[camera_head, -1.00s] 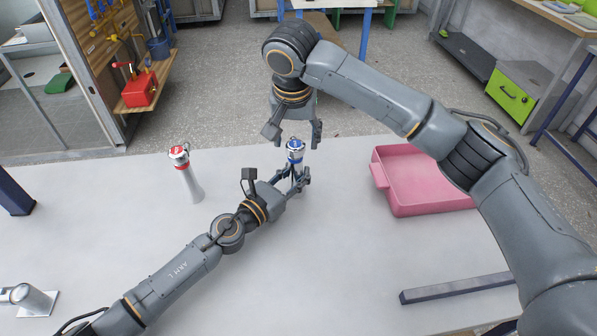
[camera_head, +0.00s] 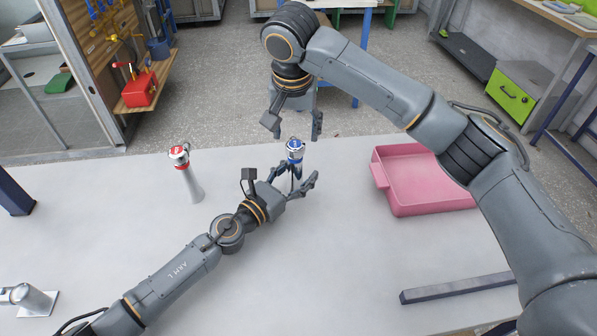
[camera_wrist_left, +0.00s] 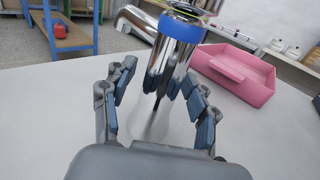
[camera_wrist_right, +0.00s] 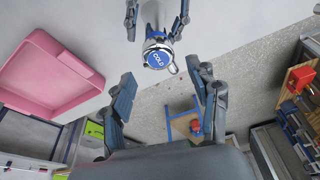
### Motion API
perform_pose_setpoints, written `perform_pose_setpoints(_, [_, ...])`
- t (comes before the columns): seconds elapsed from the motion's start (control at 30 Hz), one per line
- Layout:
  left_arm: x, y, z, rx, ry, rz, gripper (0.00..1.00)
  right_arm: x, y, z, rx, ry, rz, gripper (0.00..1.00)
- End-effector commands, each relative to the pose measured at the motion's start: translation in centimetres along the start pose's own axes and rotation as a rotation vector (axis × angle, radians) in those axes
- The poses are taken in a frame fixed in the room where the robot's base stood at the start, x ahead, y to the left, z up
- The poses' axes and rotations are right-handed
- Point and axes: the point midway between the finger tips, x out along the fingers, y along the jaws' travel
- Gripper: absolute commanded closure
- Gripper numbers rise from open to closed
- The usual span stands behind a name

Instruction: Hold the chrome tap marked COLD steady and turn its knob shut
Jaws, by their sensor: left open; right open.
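The chrome tap with a blue band (camera_head: 296,152) stands upright on the grey table. In the right wrist view its blue knob cap (camera_wrist_right: 158,59) reads COLD. My left gripper (camera_head: 297,180) is open, with its fingers either side of the tap's body. In the left wrist view the chrome body (camera_wrist_left: 168,75) stands between the fingers, and gaps show beside it. My right gripper (camera_head: 294,132) is open and empty above and behind the knob, pointing down. In the right wrist view the knob lies beyond its fingertips, untouched.
A second chrome tap with a red band (camera_head: 184,168) stands to the left. A pink tray (camera_head: 425,205) lies to the right. A grey bar (camera_head: 455,288) lies at the front right, and a chrome fitting (camera_head: 28,297) at the front left. The table between is clear.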

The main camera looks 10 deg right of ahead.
Motion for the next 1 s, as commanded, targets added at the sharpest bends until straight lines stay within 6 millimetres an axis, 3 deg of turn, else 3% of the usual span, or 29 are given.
perform_pose_setpoints(0.17, [-1.8, 0.1, -0.2, 0.0, 0.003, 0.001, 0.43, 0.0, 0.0, 0.0, 0.0, 0.0, 0.0, 0.4])
perform_pose_setpoints(0.53, [-9.6, -0.1, -0.2, -0.004, 0.003, 0.0, 0.43, 0.0, 0.0, 0.0, 0.0, 0.0, 0.0, 0.4])
perform_pose_setpoints(0.73, [-11.5, 0.0, -0.1, -0.002, 0.001, 0.001, 0.43, 0.0, 0.0, 0.0, 0.0, 0.0, 0.0, 0.4])
perform_pose_setpoints(1.0, [-12.0, 0.0, -0.1, 0.0, 0.001, 0.0, 0.43, 0.0, 0.0, 0.0, 0.0, 0.0, 0.0, 0.4])
